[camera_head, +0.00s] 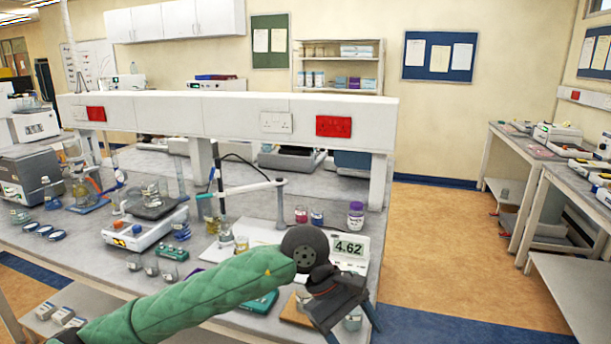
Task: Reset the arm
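My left arm, in a green quilted sleeve, reaches in from the lower left over the lab bench (80,245). My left gripper (350,327) is at the bottom centre, over the bench's near right corner, pointing down. Its two fingers are spread apart. A small glass vessel shows between and behind them; I cannot tell whether they touch it. My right gripper is not in view.
A meter reading 4.62 (349,247) stands just behind my gripper. Open floor (440,260) lies to the right, before a side bench (545,150).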

